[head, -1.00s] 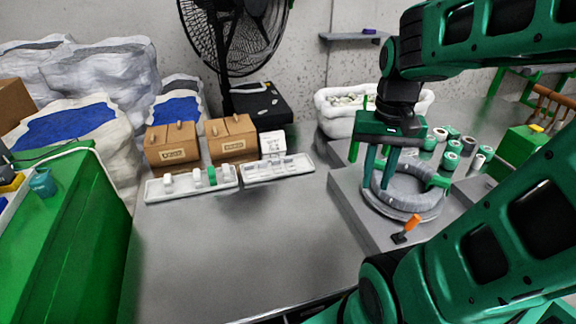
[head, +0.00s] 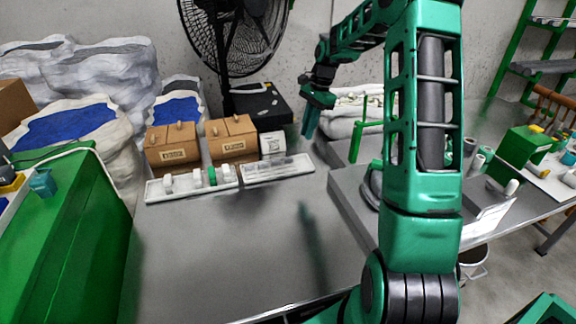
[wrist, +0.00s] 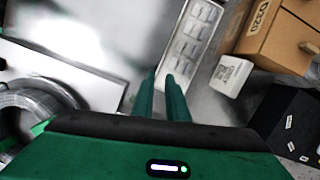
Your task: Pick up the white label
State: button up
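A small white box-shaped piece with dark print, which looks like the white label (head: 272,144), stands behind the right white tray and beside the cardboard boxes in the head view. It also shows in the wrist view (wrist: 231,75), right of the fingertips. My gripper (head: 311,124) hangs above the table at the right of the white piece, apart from it. In the wrist view the two green fingers (wrist: 161,75) have a narrow gap between them with nothing in it. Smaller white tags (wrist: 289,121) lie on the black case; I cannot tell whether one is meant.
Two white trays (head: 278,171) lie in front of two cardboard boxes (head: 231,140). The black case (head: 262,106) and a fan (head: 232,35) stand behind. A grey coil (wrist: 42,112) lies on the raised platform. The table's front middle (head: 230,255) is clear.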

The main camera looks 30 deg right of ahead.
jog(key=w+d+f+m+y, duration=0.2)
jog(key=w+f+m, duration=0.1)
jog(key=w+f, duration=0.35)
send_near(287, 158)
jog(key=f, duration=0.2)
jog(key=shift+s+a+f+t, duration=0.3)
jog(key=shift+s+t, duration=0.05)
jog(key=shift+t, duration=0.05)
jog(key=shift+x, duration=2.9)
jog(key=shift+w+a, duration=0.1)
grip_shut()
jog(key=shift+r, duration=0.1)
